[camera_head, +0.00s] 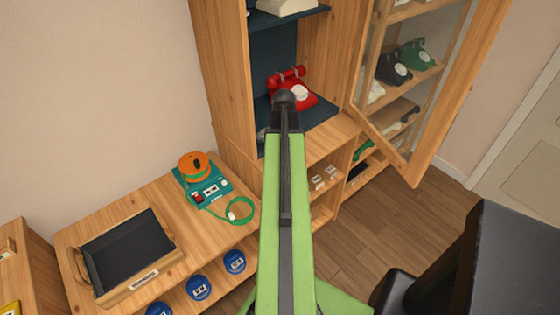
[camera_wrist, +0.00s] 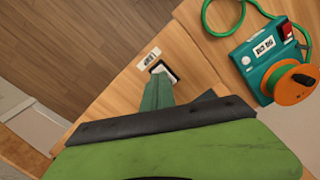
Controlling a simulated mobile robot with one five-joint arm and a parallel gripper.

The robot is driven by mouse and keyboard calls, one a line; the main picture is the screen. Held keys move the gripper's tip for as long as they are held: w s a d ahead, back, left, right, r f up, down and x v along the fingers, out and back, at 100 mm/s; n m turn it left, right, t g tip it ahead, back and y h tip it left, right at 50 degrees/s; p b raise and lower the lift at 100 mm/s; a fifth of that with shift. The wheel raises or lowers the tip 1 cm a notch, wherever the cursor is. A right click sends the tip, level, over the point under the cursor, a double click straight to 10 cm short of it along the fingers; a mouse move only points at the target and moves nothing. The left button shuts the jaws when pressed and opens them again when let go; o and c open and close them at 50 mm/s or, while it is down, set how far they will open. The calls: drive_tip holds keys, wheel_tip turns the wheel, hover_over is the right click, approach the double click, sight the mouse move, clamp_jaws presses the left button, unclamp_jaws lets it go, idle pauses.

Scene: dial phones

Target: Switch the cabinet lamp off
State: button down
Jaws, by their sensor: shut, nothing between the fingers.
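The wooden cabinet (camera_head: 230,75) stands at the back in the head view, its upper part open, with a red phone (camera_head: 292,92) on a dark blue shelf. I cannot tell whether its lamp is lit. Small white pieces (camera_head: 323,178) show on its lower part, right of my arm. In the wrist view my gripper (camera_wrist: 160,82) is shut and empty. Its tip is at or just in front of a small dark-and-white piece (camera_wrist: 164,69), perhaps a switch, beside a white label (camera_wrist: 149,58). I cannot tell whether they touch.
The glass door (camera_head: 440,90) stands open at the right. A teal box (camera_head: 213,200) with a red switch, an orange reel (camera_head: 194,166) and a green cord is on the left bench. A dark tray (camera_head: 127,248) lies nearby. The wooden floor (camera_head: 385,225) shows clear at right.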

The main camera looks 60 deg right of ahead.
wheel_tip(320, 180, up, 5)
drive_tip(key=p, duration=0.4)
drive_tip(key=shift+s+f, duration=0.1)
idle(0.3)
